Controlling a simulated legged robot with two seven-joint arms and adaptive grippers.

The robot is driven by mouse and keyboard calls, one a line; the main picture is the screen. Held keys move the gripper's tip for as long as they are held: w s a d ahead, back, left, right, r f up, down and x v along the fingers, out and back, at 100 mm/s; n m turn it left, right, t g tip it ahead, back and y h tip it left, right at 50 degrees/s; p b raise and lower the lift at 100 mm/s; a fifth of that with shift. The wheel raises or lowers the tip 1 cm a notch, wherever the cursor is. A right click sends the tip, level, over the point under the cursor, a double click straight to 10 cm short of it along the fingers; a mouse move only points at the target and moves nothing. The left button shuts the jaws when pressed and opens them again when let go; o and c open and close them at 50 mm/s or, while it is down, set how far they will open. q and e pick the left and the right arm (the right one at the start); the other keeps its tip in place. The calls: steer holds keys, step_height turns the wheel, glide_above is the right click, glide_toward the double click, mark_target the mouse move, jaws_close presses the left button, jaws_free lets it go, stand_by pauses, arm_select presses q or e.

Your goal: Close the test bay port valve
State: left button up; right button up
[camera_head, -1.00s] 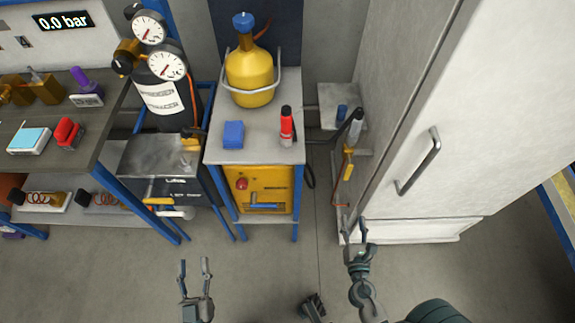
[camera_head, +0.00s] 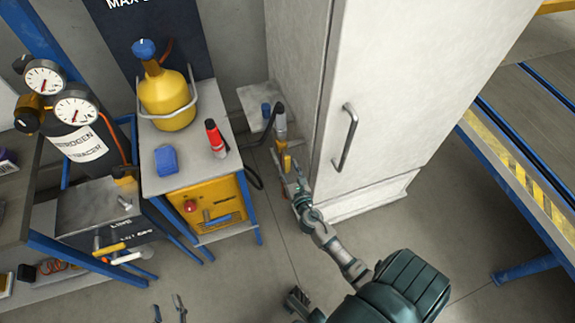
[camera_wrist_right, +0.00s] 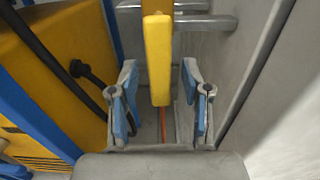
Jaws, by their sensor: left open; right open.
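The port valve's yellow lever handle (camera_wrist_right: 158,55) hangs down from a pipe fitting in the right wrist view. In the head view the yellow handle (camera_head: 286,160) shows small in the gap beside the white cabinet, partly hidden by my right gripper (camera_head: 291,178). In the right wrist view my right gripper (camera_wrist_right: 160,90) is open, with one blue-padded finger on each side of the lever. Gaps show between lever and fingers, so it is not clamped. My left gripper (camera_head: 168,307) is open and empty over the floor at the bottom edge.
The white cabinet (camera_head: 400,100) with a bar handle stands close right of the valve. A cart (camera_head: 190,185) with a yellow bottle (camera_head: 167,97), blue block (camera_head: 166,159) and red-black cylinder (camera_head: 217,139) stands left. A black hose runs between. A striped bench (camera_head: 530,180) is far right.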

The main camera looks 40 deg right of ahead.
steer(key=shift+w+d, duration=0.2)
steer(key=shift+w, duration=0.35)
jaws_close()
steer(key=shift+w, duration=0.1)
